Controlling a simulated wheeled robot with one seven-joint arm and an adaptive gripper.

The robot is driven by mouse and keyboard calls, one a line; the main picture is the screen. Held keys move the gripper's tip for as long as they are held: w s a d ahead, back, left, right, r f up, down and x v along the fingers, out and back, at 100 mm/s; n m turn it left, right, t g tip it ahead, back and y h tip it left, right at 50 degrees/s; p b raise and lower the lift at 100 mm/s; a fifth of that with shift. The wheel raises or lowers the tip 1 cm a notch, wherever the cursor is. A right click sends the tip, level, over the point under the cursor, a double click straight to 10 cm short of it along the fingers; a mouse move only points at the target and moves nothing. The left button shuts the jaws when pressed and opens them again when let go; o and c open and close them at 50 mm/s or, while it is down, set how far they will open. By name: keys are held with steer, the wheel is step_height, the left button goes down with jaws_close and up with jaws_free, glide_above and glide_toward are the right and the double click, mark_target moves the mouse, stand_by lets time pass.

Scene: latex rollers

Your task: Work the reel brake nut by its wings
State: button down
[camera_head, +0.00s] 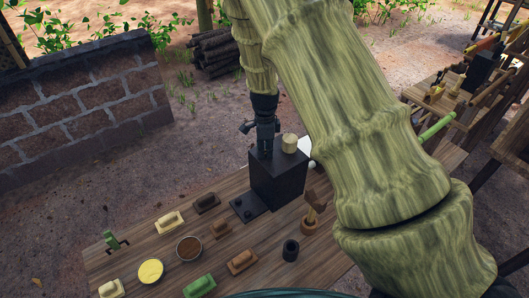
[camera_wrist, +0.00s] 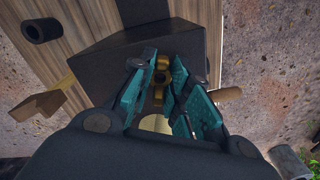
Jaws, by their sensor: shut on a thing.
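The brass wing nut (camera_wrist: 161,77) shows in the wrist view at the top of a dark box (camera_wrist: 120,55), between my teal fingers. My gripper (camera_wrist: 162,88) is shut on the nut, with a finger on either side of it. In the head view my gripper (camera_head: 266,148) points down onto the top of the same dark box (camera_head: 278,180); the nut is hidden there. A pale round knob (camera_head: 290,143) stands on the box beside my gripper. It shows partly below my fingers in the wrist view (camera_wrist: 155,123).
The wooden bench (camera_head: 140,258) holds several brushes and blocks, a brown bowl (camera_head: 189,248), a yellow round tin (camera_head: 150,271) and a black cup (camera_head: 290,250). A wooden tool (camera_head: 312,208) stands right of the box. A brown rod (camera_wrist: 228,95) juts out near my right finger.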

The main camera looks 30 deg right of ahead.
steer(key=n, duration=0.2)
steer(key=shift+r+n, duration=0.1)
steer(key=shift+n, duration=0.3)
steer(key=c, duration=1.3)
jaws_free()
steer(key=shift+r, duration=0.1)
step_height(320, 180, up, 12)
steer(key=shift+f, duration=0.15)
